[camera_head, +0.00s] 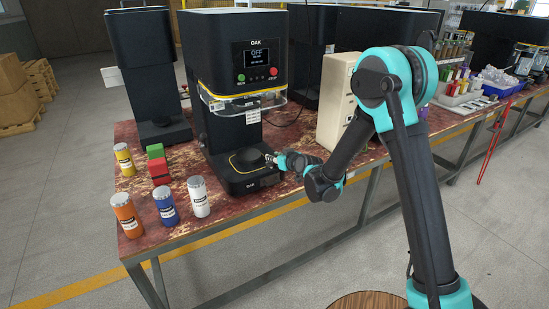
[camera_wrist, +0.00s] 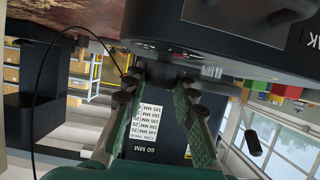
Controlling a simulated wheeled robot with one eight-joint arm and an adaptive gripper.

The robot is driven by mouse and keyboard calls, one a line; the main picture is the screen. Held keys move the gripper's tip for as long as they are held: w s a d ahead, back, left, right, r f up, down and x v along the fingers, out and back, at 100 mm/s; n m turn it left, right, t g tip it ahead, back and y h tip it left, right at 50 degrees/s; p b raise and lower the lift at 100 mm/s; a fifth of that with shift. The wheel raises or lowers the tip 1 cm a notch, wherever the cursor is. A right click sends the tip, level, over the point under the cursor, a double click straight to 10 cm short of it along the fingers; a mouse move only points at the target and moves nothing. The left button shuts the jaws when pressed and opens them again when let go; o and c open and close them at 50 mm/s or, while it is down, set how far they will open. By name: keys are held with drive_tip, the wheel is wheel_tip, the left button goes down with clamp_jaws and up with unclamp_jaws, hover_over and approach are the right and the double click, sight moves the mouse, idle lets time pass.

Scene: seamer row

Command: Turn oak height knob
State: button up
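The black OAK seamer (camera_head: 238,60) stands on the table with its display reading OFF. My gripper (camera_head: 277,160) is low at the right side of the seamer's base, beside its round plate (camera_head: 248,160). In the wrist view my gripper (camera_wrist: 161,82) has its two green-padded fingers apart, pointing at the machine. A dark round part, perhaps the height knob (camera_wrist: 165,73), shows between the fingertips. Whether the fingers touch it cannot be made out. In the head view the knob is hidden or too small to tell.
White (camera_head: 198,197), blue (camera_head: 166,203), orange (camera_head: 127,214) and yellow (camera_head: 124,159) cans stand left of the seamer, near red and green blocks (camera_head: 157,164). A beige box (camera_head: 336,100) stands close behind my arm. A lever with a ball end (camera_wrist: 253,142) shows in the wrist view.

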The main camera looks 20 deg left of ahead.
clamp_jaws()
drive_tip(key=shift+n+g+y, duration=0.4)
drive_tip(key=shift+n+g, duration=0.2)
drive_tip(key=n+g+y, duration=0.1)
drive_tip(key=n+g, duration=0.1)
drive_tip(key=shift+w+g, duration=0.1)
drive_tip(key=shift+g, duration=0.2)
drive_tip(key=n+g+y, duration=0.1)
drive_tip(key=n+g, duration=0.4)
drive_tip(key=n+g+h, duration=0.1)
drive_tip(key=n+g, duration=0.4)
drive_tip(key=g, duration=0.1)
drive_tip(key=shift+n+g+h, duration=1.5)
drive_tip(key=shift+n+g, duration=0.4)
drive_tip(key=shift+n, duration=0.2)
